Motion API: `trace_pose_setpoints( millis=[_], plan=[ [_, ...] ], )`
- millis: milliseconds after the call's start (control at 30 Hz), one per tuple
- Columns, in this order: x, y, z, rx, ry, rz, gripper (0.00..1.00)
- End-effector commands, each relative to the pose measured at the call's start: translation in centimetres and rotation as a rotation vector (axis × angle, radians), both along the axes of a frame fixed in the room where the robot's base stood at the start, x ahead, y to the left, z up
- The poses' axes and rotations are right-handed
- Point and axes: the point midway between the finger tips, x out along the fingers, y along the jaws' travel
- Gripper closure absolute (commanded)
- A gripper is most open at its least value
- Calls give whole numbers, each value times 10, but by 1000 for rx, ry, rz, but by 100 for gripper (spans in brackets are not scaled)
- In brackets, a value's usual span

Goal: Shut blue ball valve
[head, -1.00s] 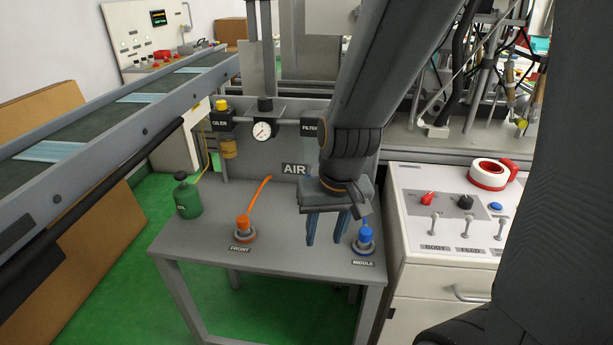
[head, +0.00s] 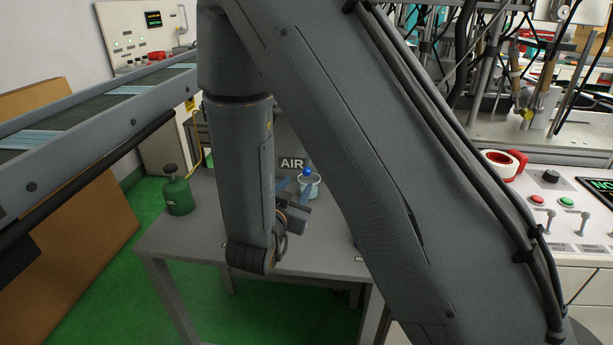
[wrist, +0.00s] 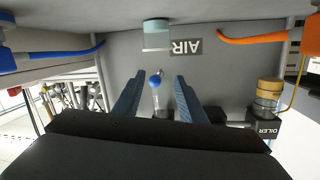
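A small blue ball (head: 308,172) shows above a pale round piece (head: 308,187) just below the AIR label in the head view. In the wrist view, which is upside down, the blue ball (wrist: 155,80) sits at the end of a shiny stem (wrist: 160,98) between the fingertips. A gap shows on both sides of it, and I cannot tell how deep it lies. My gripper (head: 293,184) has its two blue fingers apart; it is open (wrist: 159,77). My arm hides much of the table and the front and middle couplings in the head view.
The grey table (head: 190,245) carries a green bottle (head: 177,190) at left. A conveyor (head: 100,110) runs along the left. A white control cabinet (head: 575,235) with tape stands right. Blue (wrist: 60,54) and orange (wrist: 253,40) hoses flank the AIR label (wrist: 186,47).

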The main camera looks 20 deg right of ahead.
Motion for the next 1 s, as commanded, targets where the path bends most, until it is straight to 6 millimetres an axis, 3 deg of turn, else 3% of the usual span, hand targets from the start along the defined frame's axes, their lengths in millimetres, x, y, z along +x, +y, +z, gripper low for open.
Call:
trace_pose_setpoints(
  millis=[267, 700, 1000],
  plan=[
    [-10, -2, 9, -96, -108, -53, 62],
    [39, -36, 11, -97, -113, -57, 62],
    [53, -44, 10, -98, -112, -52, 62]
  ],
)
